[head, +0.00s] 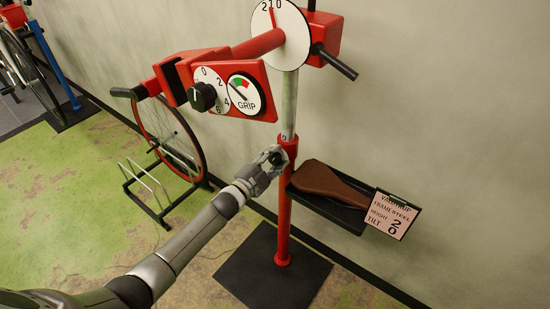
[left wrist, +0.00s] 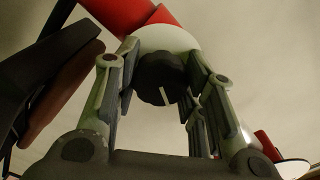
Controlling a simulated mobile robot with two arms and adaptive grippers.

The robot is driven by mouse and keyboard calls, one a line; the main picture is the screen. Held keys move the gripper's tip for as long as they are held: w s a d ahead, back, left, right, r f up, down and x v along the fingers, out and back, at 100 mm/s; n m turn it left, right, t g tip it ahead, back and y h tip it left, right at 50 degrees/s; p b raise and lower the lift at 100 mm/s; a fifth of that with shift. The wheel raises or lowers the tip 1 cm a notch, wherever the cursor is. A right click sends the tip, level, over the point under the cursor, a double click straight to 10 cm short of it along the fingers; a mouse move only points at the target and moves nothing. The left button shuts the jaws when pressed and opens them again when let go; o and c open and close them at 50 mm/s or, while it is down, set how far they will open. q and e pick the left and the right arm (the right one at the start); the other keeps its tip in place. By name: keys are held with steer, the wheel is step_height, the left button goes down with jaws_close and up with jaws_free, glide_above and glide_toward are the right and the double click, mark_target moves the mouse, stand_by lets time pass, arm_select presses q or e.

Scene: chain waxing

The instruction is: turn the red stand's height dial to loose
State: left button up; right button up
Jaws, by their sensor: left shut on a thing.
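The red stand (head: 283,222) has a red post on a black floor plate. Its height dial is a black knob (left wrist: 158,72) with a white pointer line, on a pale round plate (left wrist: 166,39). In the head view the dial is mostly hidden by my left gripper (head: 270,160), at the top of the red post. In the left wrist view the gripper's fingers stand on both sides of the knob, shut on it. The pointer line points down and slightly right in that view. No loose mark is readable. My right gripper is not in view.
A black tray (head: 328,208) with a brown saddle (head: 331,184) and a note card (head: 391,214) is close right of the gripper. Above are the red clamp head with a grip gauge (head: 246,95), a black knob (head: 202,97) and a numbered disc (head: 281,38). A wheel (head: 168,135) stands behind left.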

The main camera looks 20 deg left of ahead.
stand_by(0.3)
arm_select(q)
steer(key=o, duration=1)
steer(key=v, duration=1.2)
